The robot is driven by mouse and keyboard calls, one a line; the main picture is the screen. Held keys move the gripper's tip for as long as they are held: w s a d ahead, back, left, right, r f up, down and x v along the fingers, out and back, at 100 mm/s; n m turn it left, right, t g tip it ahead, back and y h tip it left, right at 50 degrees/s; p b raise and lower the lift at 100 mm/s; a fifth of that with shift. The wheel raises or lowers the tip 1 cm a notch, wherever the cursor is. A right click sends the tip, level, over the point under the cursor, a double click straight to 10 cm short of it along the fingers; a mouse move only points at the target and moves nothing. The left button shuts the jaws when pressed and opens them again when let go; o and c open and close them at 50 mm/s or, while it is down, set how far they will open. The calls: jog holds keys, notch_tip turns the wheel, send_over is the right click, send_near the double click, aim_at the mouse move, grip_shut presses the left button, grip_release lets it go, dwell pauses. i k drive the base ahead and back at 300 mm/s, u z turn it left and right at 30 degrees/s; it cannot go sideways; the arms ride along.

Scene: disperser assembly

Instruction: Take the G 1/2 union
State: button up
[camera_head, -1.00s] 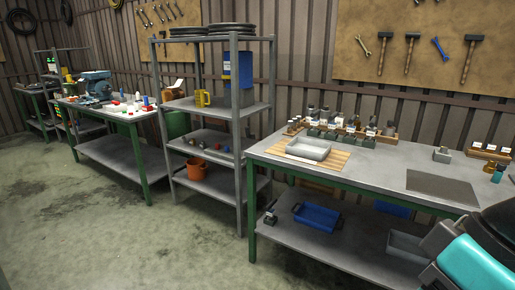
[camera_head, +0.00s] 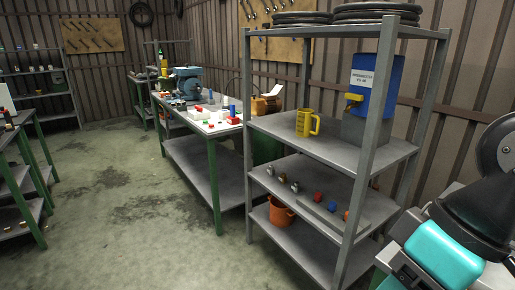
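I cannot pick out the G 1/2 union for certain. Small metallic pieces (camera_head: 283,178) stand in a row on the middle level of the grey shelf rack (camera_head: 290,135), with small red and blue pieces (camera_head: 324,201) beside them. They are too small to read any size or marking. My arm shows at the lower right with a teal cover and black and grey links. My gripper's fingertips are not visible.
The rack holds a yellow jug (camera_head: 307,123), a blue container (camera_head: 371,84) and an orange bucket (camera_head: 280,212). A green-legged workbench (camera_head: 213,160) with a vise (camera_head: 188,84) stands behind it. Another bench (camera_head: 24,143) is at left. Open floor (camera_head: 130,215) lies between.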

aim_at(271, 170)
jog(key=u, duration=0.1)
jog(key=i, duration=0.7)
jog(key=u, duration=1.05)
jog(key=i, duration=3.15)
jog(key=z, duration=2.95)
